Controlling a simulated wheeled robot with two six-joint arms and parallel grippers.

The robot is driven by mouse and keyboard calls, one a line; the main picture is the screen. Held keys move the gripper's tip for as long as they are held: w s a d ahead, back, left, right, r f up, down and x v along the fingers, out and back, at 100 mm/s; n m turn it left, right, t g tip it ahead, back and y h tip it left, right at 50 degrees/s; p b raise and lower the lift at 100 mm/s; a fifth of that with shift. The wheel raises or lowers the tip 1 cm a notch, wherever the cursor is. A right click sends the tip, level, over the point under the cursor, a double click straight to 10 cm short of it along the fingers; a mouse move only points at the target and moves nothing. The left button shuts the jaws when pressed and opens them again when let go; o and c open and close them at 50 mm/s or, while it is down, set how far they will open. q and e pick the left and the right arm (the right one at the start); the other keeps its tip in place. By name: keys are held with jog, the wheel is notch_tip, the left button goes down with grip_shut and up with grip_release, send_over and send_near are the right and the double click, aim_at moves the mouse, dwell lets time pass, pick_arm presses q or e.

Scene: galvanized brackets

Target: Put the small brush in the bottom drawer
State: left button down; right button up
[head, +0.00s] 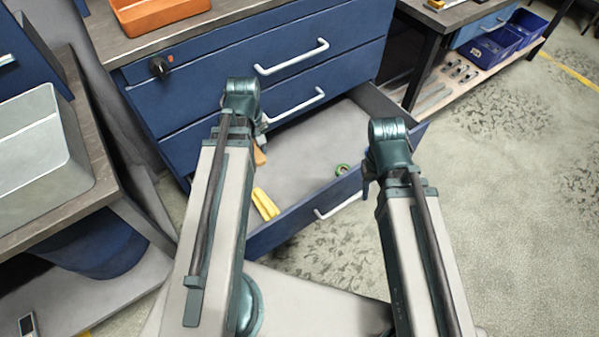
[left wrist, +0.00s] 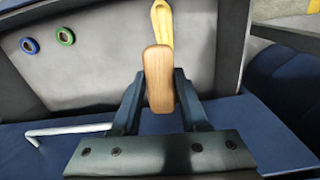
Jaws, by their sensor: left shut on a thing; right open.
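The small brush shows as a wooden block (left wrist: 159,80) between the fingers of my left gripper (left wrist: 160,88) in the left wrist view; no bristles show. In the head view, a bit of its wood (head: 260,156) shows beside my left gripper (head: 260,132), which is mostly hidden by my arm. The brush is over the open bottom drawer (head: 332,130); whether it touches the drawer floor, I cannot tell. My right gripper (head: 368,181) is open near the drawer's right front, largely hidden by its arm.
The drawer holds a yellow item (head: 265,203) at its left front and a green roll (head: 342,169). The left wrist view also shows a blue roll (left wrist: 29,46). The drawer's middle is mostly clear. Closed drawers with white handles (head: 292,57) are above. A grey bin (head: 45,160) stands left.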

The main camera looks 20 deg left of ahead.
pick_arm(q)
jog(key=a+f+b, duration=0.3)
jog(key=f+b, duration=0.4)
jog(key=f, duration=0.1)
jog(key=a+f+b, duration=0.4)
jog(key=f+b, duration=0.3)
jog(key=f, duration=0.2)
jog(key=b, duration=0.9)
send_over(287, 178)
jog(key=shift+n, duration=0.4)
notch_tip(287, 178, down, 8)
jog(key=shift+a+f, duration=0.1)
jog(key=shift+f, duration=0.35)
notch_tip(287, 178, down, 4)
jog(key=b, duration=0.4)
jog(key=shift+r, duration=0.25)
jog(key=shift+f, duration=0.1)
